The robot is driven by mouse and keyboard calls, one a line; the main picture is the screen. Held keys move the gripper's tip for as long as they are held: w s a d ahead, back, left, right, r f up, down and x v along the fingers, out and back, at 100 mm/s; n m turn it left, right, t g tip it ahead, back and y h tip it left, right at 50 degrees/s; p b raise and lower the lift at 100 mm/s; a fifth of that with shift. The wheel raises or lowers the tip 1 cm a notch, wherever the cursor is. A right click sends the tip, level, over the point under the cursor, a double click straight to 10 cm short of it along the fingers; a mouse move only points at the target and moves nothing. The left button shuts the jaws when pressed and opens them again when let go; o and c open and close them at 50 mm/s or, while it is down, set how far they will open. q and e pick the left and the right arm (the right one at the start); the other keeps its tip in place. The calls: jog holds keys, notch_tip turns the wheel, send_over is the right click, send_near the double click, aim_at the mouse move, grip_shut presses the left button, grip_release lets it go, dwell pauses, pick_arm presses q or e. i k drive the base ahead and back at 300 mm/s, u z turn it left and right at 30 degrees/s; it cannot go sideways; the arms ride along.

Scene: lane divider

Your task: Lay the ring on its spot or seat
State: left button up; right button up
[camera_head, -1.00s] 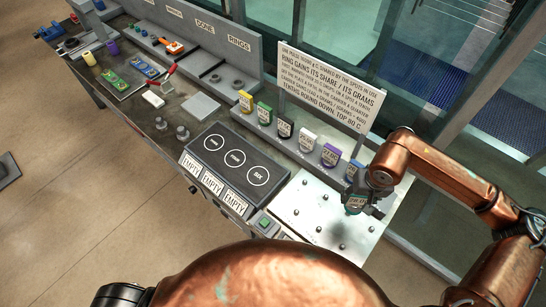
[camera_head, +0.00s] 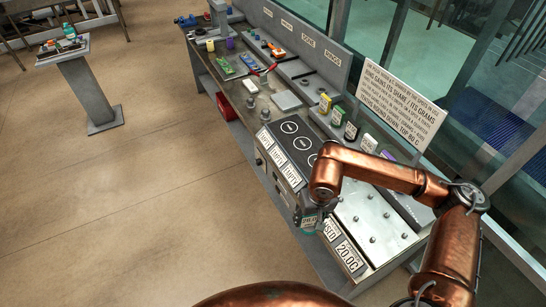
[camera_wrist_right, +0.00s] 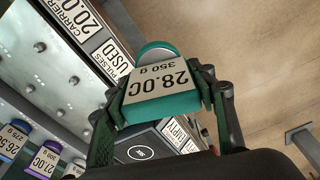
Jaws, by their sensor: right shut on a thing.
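The teal ring piece (camera_wrist_right: 165,92) bears a white tag reading 28.0C and 350 g. My right gripper (camera_wrist_right: 165,100) is shut on it, one finger at each side. In the head view the piece (camera_head: 309,222) hangs from my right gripper (camera_head: 313,212), at the front edge of the bench by the black block. The black block (camera_head: 276,131) has three white-circled spots, partly hidden by my right arm. The circle marked SIX (camera_wrist_right: 142,153) shows below the held piece in the wrist view. All visible circles are bare. My left gripper is out of view.
A studded metal plate (camera_head: 372,228) lies right of the block. A sign (camera_head: 400,105) stands behind. EMPTY cards (camera_head: 283,159) line the block's front. Open floor lies left.

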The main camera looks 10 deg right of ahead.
aim_at(339, 115)
jog(key=z, duration=0.8)
jog(key=k, duration=0.15)
jog(key=u, duration=1.65)
jog(key=i, duration=1.4)
jog(key=z, duration=1.25)
jog(key=i, duration=0.95)
jog(key=z, duration=1)
